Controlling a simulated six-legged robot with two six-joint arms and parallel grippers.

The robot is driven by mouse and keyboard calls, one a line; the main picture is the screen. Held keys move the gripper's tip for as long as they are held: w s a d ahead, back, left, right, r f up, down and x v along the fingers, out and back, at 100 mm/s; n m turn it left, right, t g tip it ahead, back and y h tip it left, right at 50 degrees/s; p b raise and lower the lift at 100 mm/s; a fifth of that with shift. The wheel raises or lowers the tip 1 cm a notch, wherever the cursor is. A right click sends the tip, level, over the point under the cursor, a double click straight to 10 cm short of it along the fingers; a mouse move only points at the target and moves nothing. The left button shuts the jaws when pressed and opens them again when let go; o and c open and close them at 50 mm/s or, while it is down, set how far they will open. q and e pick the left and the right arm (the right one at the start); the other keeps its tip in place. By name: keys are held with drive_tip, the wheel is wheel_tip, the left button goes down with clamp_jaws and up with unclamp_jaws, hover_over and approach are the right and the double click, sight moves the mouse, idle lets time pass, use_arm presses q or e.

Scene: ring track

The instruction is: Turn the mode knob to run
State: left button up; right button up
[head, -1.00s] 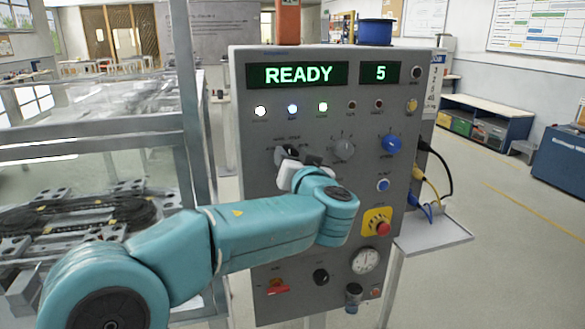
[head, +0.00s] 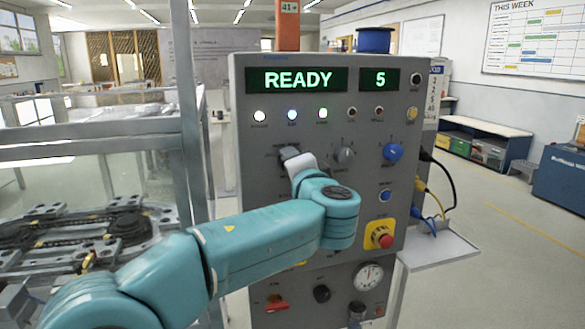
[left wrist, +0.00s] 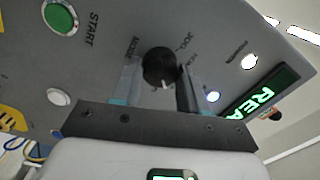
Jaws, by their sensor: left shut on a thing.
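The mode knob (left wrist: 160,68) is a round black knob on the grey control panel (left wrist: 105,70). In the left wrist view it sits between my two fingers, with a white pointer mark on its lower side there. Small labels surround it; one reads JOG, the others are hard to read. My left gripper (left wrist: 158,80) is shut on the knob. In the head view the left gripper (head: 292,156) is at the panel's upper left, and it mostly hides the knob. The panel displays read READY and 5. My right gripper is out of view.
Other panel controls stand close by: a grey selector (head: 345,156), a blue knob (head: 392,152), a red emergency button (head: 381,236) and a green START button (left wrist: 60,17). Cables (head: 432,190) hang at the right side. A metal frame (head: 190,110) stands left of the panel.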

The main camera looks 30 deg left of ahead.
use_arm(q)
drive_tip(key=shift+f+m+p, duration=0.1)
drive_tip(key=shift+m+p, duration=0.2)
drive_tip(key=shift+m, duration=2)
drive_tip(key=o, duration=1.1)
drive_tip(key=shift+c, duration=0.2)
drive_tip(key=b+v, duration=0.2)
drive_tip(key=v, duration=1.4)
drive_tip(key=shift+d, duration=0.2)
